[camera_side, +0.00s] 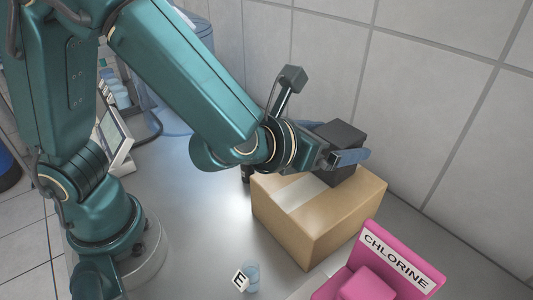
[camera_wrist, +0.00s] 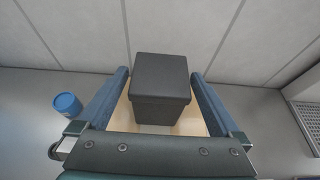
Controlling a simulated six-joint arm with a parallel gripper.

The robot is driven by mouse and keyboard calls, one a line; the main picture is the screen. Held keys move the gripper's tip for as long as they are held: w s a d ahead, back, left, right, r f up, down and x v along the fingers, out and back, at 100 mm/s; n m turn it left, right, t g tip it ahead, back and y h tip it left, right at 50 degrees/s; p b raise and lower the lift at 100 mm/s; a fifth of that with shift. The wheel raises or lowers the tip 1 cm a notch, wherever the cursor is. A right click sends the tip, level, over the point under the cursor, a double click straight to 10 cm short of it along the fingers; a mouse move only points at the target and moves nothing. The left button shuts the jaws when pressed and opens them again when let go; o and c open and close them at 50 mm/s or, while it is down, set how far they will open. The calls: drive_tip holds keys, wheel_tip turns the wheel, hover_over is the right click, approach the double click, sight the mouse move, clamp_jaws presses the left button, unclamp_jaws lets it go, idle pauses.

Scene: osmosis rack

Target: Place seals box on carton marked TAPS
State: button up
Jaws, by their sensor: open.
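A black box (camera_side: 345,134) sits on top of a brown cardboard carton (camera_side: 300,238) with a pale tape strip. I take the black box for the seals box; no label shows on it. No TAPS marking shows on the carton's visible faces. My gripper (camera_side: 352,156) is at the carton's top, beside the box. In the wrist view my gripper (camera_wrist: 160,74) is open, with one blue finger on each side of the black box (camera_wrist: 161,78) and gaps between. The carton (camera_wrist: 190,124) shows under the box, partly hidden by the gripper.
A pink CHLORINE holder (camera_side: 375,275) stands at the front right. A blue cylinder (camera_wrist: 67,105) shows at left. A tiled wall (camera_side: 440,90) stands close behind.

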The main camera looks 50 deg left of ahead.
drive_tip(key=v, duration=0.5)
drive_tip(key=shift+r, duration=0.1)
drive_tip(key=shift+s+r, duration=0.2)
drive_tip(key=shift+s, duration=0.45)
drive_tip(key=a+n+y, duration=0.1)
drive_tip(key=a+n, duration=0.1)
drive_tip(key=s+a+n+g+y, duration=0.1)
drive_tip(key=a+n, duration=0.1)
drive_tip(key=a+n+g+y, duration=0.1)
drive_tip(key=a+n, duration=0.1)
drive_tip(key=a, duration=0.1)
drive_tip(key=shift+s+f+n, duration=0.25)
drive_tip(key=shift+f+n, duration=0.1)
drive_tip(key=shift+n, duration=0.05)
drive_tip(key=s+a+f+n+g, duration=0.3)
drive_tip(key=s+a+n+g, duration=0.5)
drive_tip(key=n, duration=1)
drive_tip(key=s+d+r+n+t+h, duration=0.2)
drive_tip(key=d+n, duration=0.3)
drive_tip(key=n, duration=0.6)
drive_tip(key=shift+s+r+h, duration=0.25)
drive_tip(key=shift+s+h, duration=0.15)
drive_tip(key=shift+h, duration=0.1)
